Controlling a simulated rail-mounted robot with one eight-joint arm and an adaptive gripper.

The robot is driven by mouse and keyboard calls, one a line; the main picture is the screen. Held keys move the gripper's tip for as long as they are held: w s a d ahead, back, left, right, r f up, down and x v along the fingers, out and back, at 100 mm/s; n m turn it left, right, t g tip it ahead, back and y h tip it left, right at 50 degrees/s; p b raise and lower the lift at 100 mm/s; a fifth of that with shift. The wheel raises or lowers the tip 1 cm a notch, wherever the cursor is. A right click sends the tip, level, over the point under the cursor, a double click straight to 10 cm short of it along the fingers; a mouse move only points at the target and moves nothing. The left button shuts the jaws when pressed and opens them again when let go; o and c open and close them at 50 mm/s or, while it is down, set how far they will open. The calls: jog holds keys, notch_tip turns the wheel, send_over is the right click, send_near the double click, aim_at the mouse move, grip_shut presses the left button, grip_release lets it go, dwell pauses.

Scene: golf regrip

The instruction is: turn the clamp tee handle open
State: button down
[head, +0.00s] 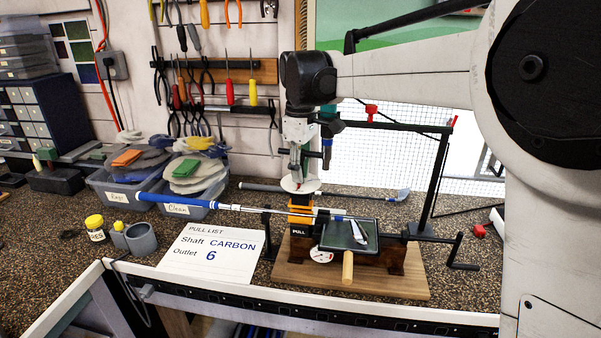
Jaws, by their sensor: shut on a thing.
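My gripper (299,178) points straight down over the puller's orange clamp block (300,217). A golf club with a blue grip (176,203) lies across the clamp. Its silvery shaft (270,211) passes at the orange block, under my gripper.
The puller stands on a wooden board (400,284) with a dark tray (338,240), a gauge (321,255) and a black crank (457,252). Another club (396,196) lies behind. A "CARBON 6" card (205,262), bins (122,192) and bottles (95,226) stand left.

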jog(key=shift+n, duration=0.5)
jog(key=c, duration=1.7)
grip_release()
jog(key=shift+c, duration=0.2)
notch_tip(320, 180, up, 12)
jog(key=shift+r, duration=0.1)
jog(key=s+d+f+m+t+b, duration=0.2)
jog(key=s+d+f+m+t, duration=0.35)
jog(key=s+d, duration=0.85)
jog(key=s+d+f+m+t+b, duration=0.1)
jog(key=s+f+m, duration=0.3)
jog(key=s+f, duration=0.4)
jog(key=s+d+f+m+b, duration=0.1)
jog(key=s+d+f+m, duration=0.3)
jog(key=s+f, duration=0.4)
jog(key=shift+d+f+t, duration=0.2)
jog(key=shift+f+t, duration=0.15)
jog(key=shift+f, duration=0.4)
